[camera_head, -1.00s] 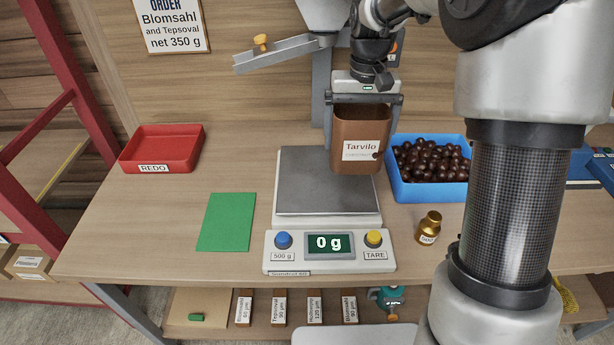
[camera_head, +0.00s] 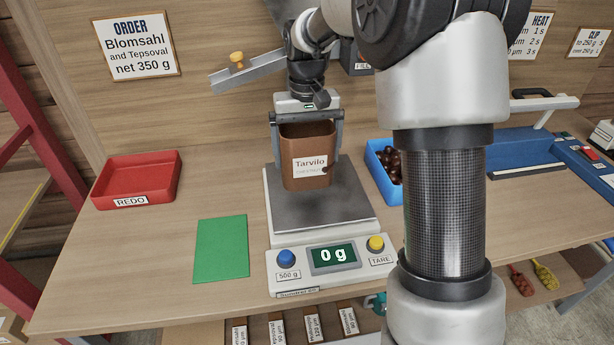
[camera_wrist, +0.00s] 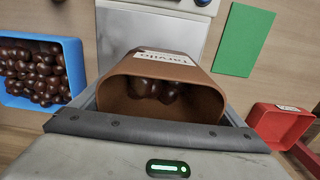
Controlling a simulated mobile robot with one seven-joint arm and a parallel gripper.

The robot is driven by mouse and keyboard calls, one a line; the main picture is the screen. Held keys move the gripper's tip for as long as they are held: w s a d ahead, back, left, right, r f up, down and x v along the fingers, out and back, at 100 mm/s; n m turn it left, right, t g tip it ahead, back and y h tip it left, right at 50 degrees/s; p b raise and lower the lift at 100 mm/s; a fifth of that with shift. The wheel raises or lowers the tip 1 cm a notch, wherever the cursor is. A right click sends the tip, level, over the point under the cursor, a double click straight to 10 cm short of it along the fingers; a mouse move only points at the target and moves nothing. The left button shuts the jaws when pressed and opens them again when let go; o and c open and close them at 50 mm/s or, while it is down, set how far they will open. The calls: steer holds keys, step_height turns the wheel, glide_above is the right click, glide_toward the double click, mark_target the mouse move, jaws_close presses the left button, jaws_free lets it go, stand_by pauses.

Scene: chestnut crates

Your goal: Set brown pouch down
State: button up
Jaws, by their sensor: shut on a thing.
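The brown pouch (camera_head: 308,172), labelled "Tarvilo", is upright in my gripper (camera_head: 306,118), which is shut on its upper rim. In the head view it hangs over the grey pan of the scale (camera_head: 345,207); the scale reads 0 g. In the wrist view the pouch (camera_wrist: 195,73) is open towards the camera, with a few dark chestnuts (camera_wrist: 155,88) inside. The gripper (camera_wrist: 150,128) crosses its near side there. I cannot see the pouch's underside clearly.
A green mat (camera_head: 221,249) lies flat left of the scale, with a red REDO tray (camera_head: 137,180) beyond it. A blue crate of chestnuts (camera_head: 379,159) stands right of the scale, partly behind my arm. A blue sealing machine (camera_head: 500,165) is further right. Bare table lies around the mat.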

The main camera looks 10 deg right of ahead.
steer(key=shift+f+b, duration=0.3)
steer(key=shift+f, duration=2.45)
steer(key=shift+f, duration=0.1)
